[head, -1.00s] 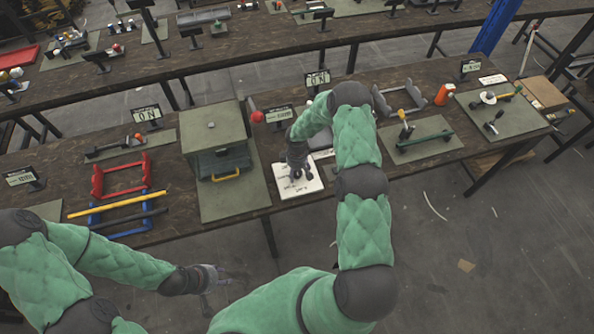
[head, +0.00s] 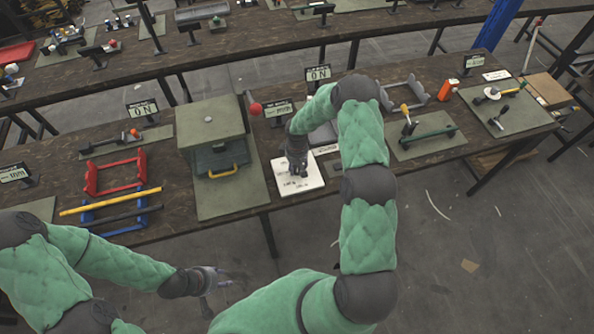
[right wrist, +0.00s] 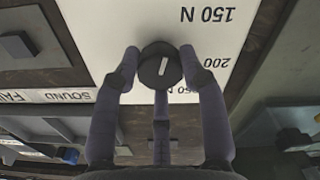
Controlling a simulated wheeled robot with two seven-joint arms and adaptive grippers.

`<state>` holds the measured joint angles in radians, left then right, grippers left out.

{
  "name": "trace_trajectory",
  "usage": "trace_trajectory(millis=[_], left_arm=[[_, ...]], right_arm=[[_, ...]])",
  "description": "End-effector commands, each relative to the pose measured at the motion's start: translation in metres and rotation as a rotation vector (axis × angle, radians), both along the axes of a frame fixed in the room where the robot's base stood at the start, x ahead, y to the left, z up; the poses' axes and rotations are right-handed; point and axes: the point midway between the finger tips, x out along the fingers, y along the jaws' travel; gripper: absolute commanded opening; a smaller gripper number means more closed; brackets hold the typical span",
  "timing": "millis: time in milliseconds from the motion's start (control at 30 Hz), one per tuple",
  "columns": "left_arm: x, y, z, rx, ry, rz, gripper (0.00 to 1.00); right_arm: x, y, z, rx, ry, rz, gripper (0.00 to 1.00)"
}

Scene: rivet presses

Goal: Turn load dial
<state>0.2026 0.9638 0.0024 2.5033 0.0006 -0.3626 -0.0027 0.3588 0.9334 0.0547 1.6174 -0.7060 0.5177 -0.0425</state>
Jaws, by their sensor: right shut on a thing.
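The load dial (right wrist: 161,66) is a round black knob with a white pointer line, on a white plate (right wrist: 110,22) printed "150 N" and "200". In the right wrist view the pointer stands close to upright in the picture, tilted slightly to the right at its top. My right gripper (right wrist: 160,72) is shut on the dial, its fingers around the knob. In the head view my right gripper (head: 297,165) is over the white plate (head: 290,187) and hides the dial. My left gripper (head: 215,279) hangs in front of the bench, away from it, with its fingers apart and empty.
A green-grey box press (head: 212,122) with a yellow handle stands left of the plate. Red and blue frames (head: 116,174) are further left. A green mat with a tool (head: 425,137) lies to the right.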

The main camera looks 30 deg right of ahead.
Motion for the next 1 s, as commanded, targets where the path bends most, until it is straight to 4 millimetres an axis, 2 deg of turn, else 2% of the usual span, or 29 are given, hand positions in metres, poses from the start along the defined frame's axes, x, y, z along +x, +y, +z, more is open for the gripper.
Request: trace_trajectory(millis=[33, 100, 400, 700, 1000], left_arm=[[0.0, 0.0, -0.015, 0.0, 0.0, 0.0, 0.4], [0.0, 0.0, -0.026, 0.0, 0.0, 0.0, 0.4], [0.0, 0.0, -0.064, 0.0, 0.0, 0.0, 0.4], [0.0, 0.0, -0.086, 0.0, 0.0, 0.0, 0.4], [0.0, 0.0, -0.094, 0.0, 0.0, 0.0, 0.4]], right_arm=[[0.001, 0.0, -0.006, -0.001, -0.003, -0.042, 0.1], [0.001, 0.0, -0.006, -0.001, -0.003, -0.107, 0.1], [0.001, 0.0, -0.005, 0.0, -0.003, -0.364, 0.1], [0.0, 0.0, -0.003, 0.0, -0.001, -0.543, 0.1], [0.0, 0.001, -0.001, 0.001, 0.001, -0.616, 0.1]])
